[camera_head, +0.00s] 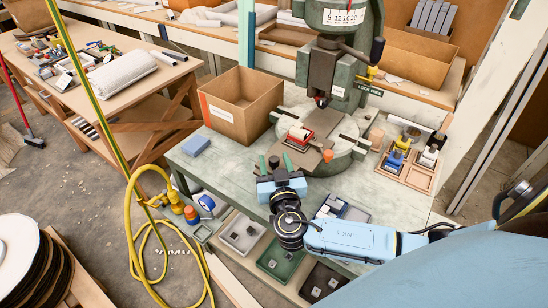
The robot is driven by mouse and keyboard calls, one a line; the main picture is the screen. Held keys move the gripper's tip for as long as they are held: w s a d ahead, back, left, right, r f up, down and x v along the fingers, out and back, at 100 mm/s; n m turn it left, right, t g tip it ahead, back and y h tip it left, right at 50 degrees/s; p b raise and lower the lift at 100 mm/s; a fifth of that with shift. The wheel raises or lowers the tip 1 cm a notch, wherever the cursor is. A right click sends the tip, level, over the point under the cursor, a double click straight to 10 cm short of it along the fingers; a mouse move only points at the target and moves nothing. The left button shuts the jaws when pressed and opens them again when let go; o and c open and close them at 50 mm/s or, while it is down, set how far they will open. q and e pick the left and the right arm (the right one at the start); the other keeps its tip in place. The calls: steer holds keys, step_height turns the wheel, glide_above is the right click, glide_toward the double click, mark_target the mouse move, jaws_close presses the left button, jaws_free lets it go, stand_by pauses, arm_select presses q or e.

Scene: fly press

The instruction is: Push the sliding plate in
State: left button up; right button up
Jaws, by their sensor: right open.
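The green fly press (316,100) stands at the back of the workbench, its ram above a round bed (345,152). A dark brownish plate (305,158), which looks like the sliding plate, lies on the front left of the bed and sticks out toward me. A small red and white part (299,137) sits near the bed's left side. My right gripper (274,162) is in front of the plate, with two green fingers apart and nothing between them. I cannot tell whether a finger touches the plate. My left gripper is not in view.
A wooden tray (408,165) with small coloured items is at the right. Small bins (280,258) sit below the bench front. A yellow hose (130,235) hangs at the left.

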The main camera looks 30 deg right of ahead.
steer(key=shift+w+d, duration=0.2)
steer(key=shift+w, duration=0.3)
jaws_close()
steer(key=shift+w, duration=0.1)
